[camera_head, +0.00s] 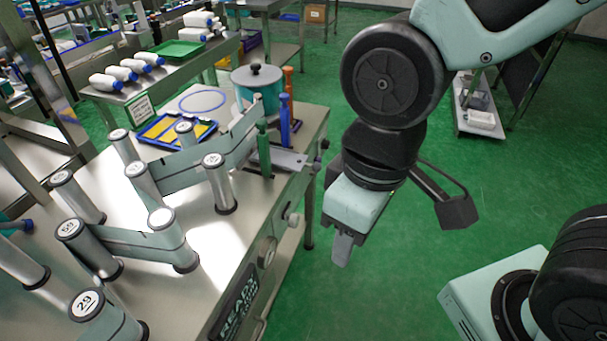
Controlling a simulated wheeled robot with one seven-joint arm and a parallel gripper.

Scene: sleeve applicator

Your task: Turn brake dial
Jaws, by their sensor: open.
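A round grey dial (267,252) sits on the front side panel of the metal machine table (222,240). A smaller pale knob (293,219) sticks out of the same side, farther back and to the right. No label tells which of the two is the brake dial. My gripper (342,250) hangs pointing down over the green floor, to the right of both and apart from them. It is open and empty, with its fingers seen nearly edge-on.
Several numbered metal rollers (78,243) with a pale green web stand on the table. A teal pot (258,92) and blue and green posts stand at its back right. Green floor (400,290) right of the table is clear.

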